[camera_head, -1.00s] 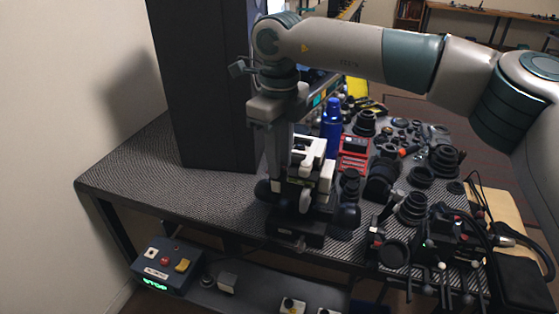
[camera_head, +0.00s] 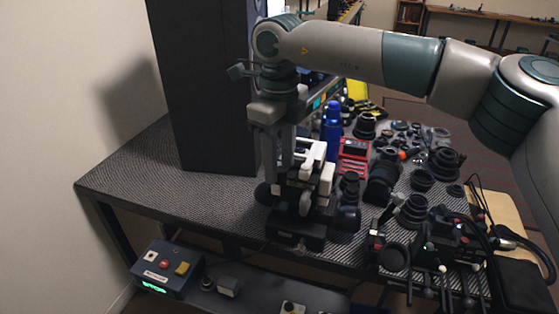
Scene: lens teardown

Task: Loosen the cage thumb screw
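My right gripper (camera_head: 282,165) comes down from the wrist at the upper middle. Its fingers point down at the left and back of a black and white device (camera_head: 312,190) at the table's front edge. The device has white blocks on top and dark round knobs at its sides. I cannot pick out the cage thumb screw; it is too small or hidden by the gripper and the device. The fingertips overlap the device, so I cannot tell whether they touch it or how far apart they are. My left gripper is not in view.
A blue bottle (camera_head: 333,121) and a red tray (camera_head: 353,157) stand just behind the device. Many dark lenses and rings crowd the table's right side. A tall dark panel (camera_head: 207,85) stands at the back left. The table's left part (camera_head: 135,178) is clear.

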